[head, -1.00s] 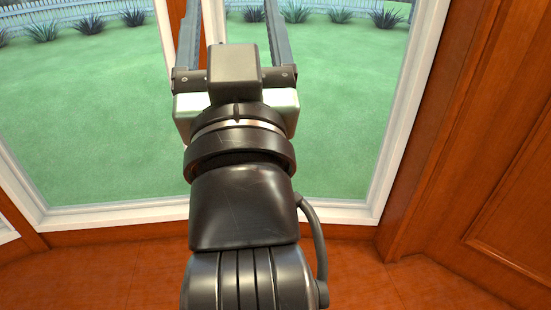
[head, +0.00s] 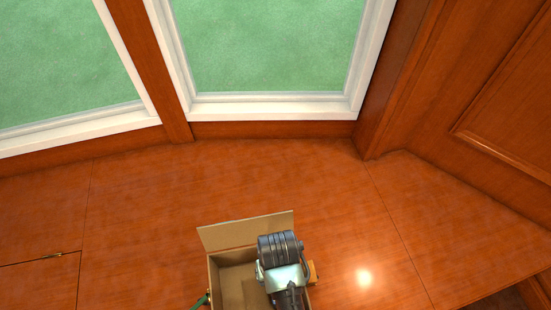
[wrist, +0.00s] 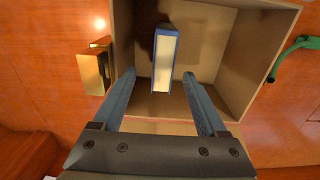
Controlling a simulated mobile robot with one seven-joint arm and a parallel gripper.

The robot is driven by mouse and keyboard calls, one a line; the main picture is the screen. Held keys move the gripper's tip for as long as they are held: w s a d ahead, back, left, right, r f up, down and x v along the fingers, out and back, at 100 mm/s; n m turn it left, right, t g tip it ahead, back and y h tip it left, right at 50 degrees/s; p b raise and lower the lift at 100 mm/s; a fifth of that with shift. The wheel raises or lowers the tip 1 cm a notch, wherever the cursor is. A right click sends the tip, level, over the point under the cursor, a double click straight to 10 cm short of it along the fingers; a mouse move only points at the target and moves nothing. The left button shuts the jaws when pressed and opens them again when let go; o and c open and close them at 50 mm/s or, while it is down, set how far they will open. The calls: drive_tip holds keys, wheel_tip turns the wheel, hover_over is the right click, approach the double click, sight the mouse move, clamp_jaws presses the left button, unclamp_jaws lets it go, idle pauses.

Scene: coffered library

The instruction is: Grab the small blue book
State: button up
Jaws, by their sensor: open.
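The small blue book (wrist: 164,62) stands upright in an open cardboard box (wrist: 236,60), with its blue cover edges and pale page side showing in the wrist view. My gripper (wrist: 159,75) is open, its two blue-grey fingers pointing into the box. In the picture, the book appears between the fingertips with a gap on each side. I cannot tell how deep the tips are relative to the book. In the head view my gripper (head: 287,292) hangs over the box (head: 236,257) and the book is hidden.
A gold block-like object (wrist: 95,66) lies beside the box, on the left in the wrist view. A green curved object (wrist: 290,56) lies on the other side. The wooden surface (head: 150,210) around is mostly clear, with windows and wood panelling behind.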

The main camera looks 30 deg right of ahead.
drive_tip(key=f+b, duration=0.1)
drive_tip(key=f, duration=0.5)
drive_tip(key=f+b, duration=0.1)
drive_tip(key=f, duration=0.4)
drive_tip(key=shift+w+a+f+b, duration=0.15)
drive_tip(key=shift+w+f+b, duration=0.05)
drive_tip(key=shift+f+b, duration=0.2)
clamp_jaws()
drive_tip(key=shift+r, duration=0.1)
